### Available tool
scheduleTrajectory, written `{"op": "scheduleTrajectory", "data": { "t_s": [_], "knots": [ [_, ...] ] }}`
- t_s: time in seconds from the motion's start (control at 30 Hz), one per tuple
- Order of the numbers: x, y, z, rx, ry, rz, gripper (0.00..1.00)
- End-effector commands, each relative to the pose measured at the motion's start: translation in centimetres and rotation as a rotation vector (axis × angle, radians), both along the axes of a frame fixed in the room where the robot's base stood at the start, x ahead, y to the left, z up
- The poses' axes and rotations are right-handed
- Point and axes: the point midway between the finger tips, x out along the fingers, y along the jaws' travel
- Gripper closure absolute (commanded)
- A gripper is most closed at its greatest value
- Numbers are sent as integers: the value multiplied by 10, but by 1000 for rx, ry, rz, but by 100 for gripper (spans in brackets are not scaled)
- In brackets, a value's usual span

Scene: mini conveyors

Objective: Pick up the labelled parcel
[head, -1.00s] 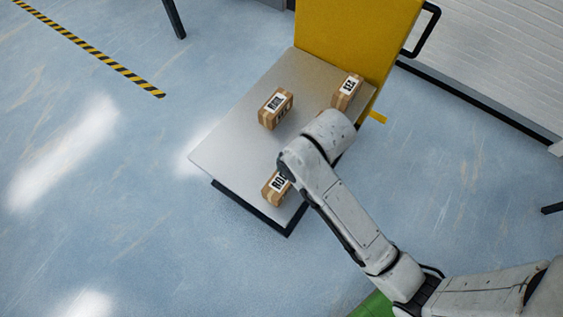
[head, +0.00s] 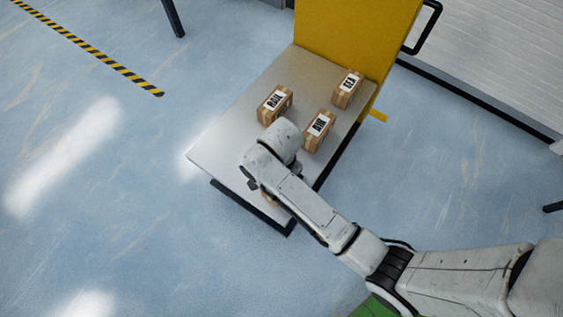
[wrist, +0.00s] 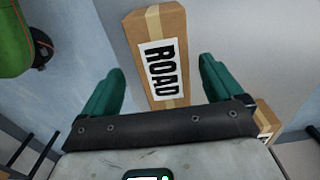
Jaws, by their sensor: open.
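A brown cardboard parcel with a white label reading ROAD (wrist: 160,60) lies between the two teal fingers of my gripper (wrist: 162,70) in the wrist view. The fingers are apart, one on each side, and do not clearly touch it; its depth below them is hard to judge. In the head view only a sliver of this parcel (head: 267,199) shows under my arm, near the table's front edge. My gripper is mostly hidden there by my wrist. Other labelled parcels stand on the table: RAIL (head: 274,104), AIR (head: 318,130) and one that seems to read SEA (head: 347,89).
The grey table top (head: 225,140) has free room on its left side. A yellow panel (head: 350,35) rises at its back. Part of another parcel (wrist: 266,117) shows beside the right finger in the wrist view. Blue floor surrounds the table.

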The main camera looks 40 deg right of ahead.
Motion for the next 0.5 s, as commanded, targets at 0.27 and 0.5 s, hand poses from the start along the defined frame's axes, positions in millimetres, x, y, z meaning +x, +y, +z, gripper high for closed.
{"op": "scheduleTrajectory", "data": {
  "t_s": [0.27,0.5],
  "knots": [
    [5,-5,-37,0,1,0,6],
    [5,-5,-52,0,-1,1,6]
  ]
}}
